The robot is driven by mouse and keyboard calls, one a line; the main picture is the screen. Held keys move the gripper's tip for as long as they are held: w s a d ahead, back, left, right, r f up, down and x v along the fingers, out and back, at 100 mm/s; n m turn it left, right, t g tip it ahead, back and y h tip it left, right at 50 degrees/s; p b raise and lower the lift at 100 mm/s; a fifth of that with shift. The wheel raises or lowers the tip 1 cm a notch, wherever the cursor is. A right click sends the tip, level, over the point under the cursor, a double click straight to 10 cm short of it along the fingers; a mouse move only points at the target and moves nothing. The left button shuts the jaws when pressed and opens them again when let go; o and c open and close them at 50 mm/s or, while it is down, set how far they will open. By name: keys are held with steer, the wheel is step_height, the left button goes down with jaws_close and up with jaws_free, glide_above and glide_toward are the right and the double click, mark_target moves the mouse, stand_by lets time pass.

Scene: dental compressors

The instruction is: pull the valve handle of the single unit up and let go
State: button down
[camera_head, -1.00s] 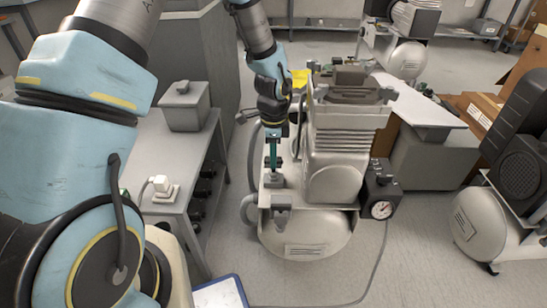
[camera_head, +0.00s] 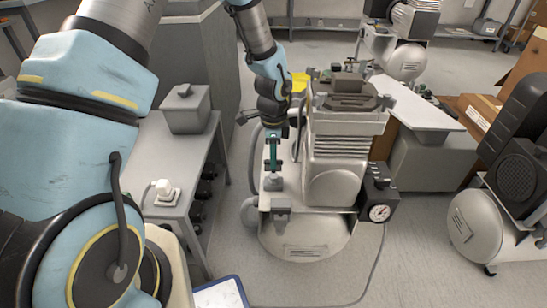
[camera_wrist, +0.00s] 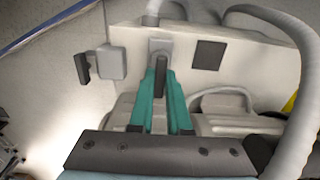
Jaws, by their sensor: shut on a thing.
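The single unit is a pale compressor (camera_head: 335,185) with a rounded tank (camera_head: 305,242) at its base, in the middle of the head view. My gripper (camera_head: 272,172) points down at the left side of this unit. In the wrist view, the teal fingers of my gripper (camera_wrist: 161,88) are closed around a dark valve handle (camera_wrist: 162,72). The handle sits at a grey fitting (camera_wrist: 160,46) on the unit's pale plate. In the head view the fingers and arm mostly hide the handle, so its exact angle is hard to tell.
A grey block with a black lever (camera_wrist: 83,68) is left of the handle in the wrist view. A grey hose (camera_wrist: 295,90) curves along the right. A gauge box (camera_head: 379,205) hangs on the unit's right side. A grey bench (camera_head: 165,225) stands left.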

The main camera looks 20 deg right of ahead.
steer(key=c, duration=0.9)
jaws_free()
steer(key=shift+r, duration=0.15)
steer(key=shift+o, duration=0.2)
step_height(320, 180, up, 11)
steer(key=p, duration=0.1)
steer(key=shift+p, duration=0.35)
steer(key=w+a+r+n, duration=0.1)
steer(key=a+r+n, duration=0.3)
steer(key=a, duration=0.5)
steer(key=w+a+r+n, duration=0.2)
steer(key=a+n, duration=0.5)
steer(key=a, duration=0.2)
steer(key=s+a+r+n+t, duration=0.1)
steer(key=s+a+r+n, duration=0.15)
steer(key=a+n, duration=0.4)
steer(key=s+a+r+n+t, duration=0.1)
steer(key=s+a+n, duration=0.2)
steer(key=a+n, duration=0.3)
step_height(320, 180, up, 19)
steer(key=m+p, duration=0.1)
steer(key=p, duration=1.9)
steer(key=shift+a+m, duration=0.3)
steer(key=shift+m, duration=0.05)
